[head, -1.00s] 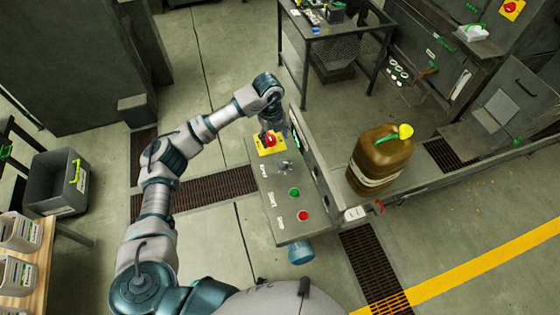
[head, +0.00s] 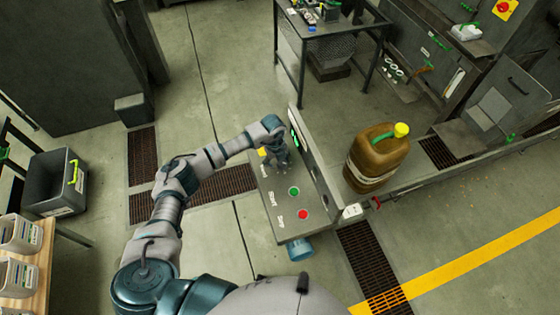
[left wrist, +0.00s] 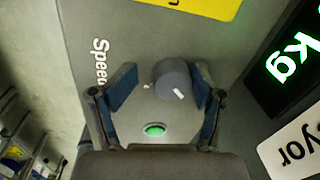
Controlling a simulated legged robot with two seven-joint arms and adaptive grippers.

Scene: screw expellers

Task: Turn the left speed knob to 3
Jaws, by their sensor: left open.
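The speed knob (left wrist: 175,80) is a dark grey round dial with a white mark, on a grey panel (left wrist: 120,35) beside the word "Speed". In the left wrist view it sits between the open fingers of my left gripper (left wrist: 158,88), nearer the right finger; I cannot tell whether that finger touches it. In the head view my left gripper (head: 282,163) is over the upper part of the control panel (head: 268,222) and hides the knob. The number the knob points to is not legible. My right gripper is not in view.
Below the knob are a green Start button (head: 293,191) and a red Stop button (head: 303,214). A yellow plate (left wrist: 205,6) lies just above the knob. A green-lit "kg" display (left wrist: 290,60) stands to the right. A brown jug (head: 377,158) stands right of the panel.

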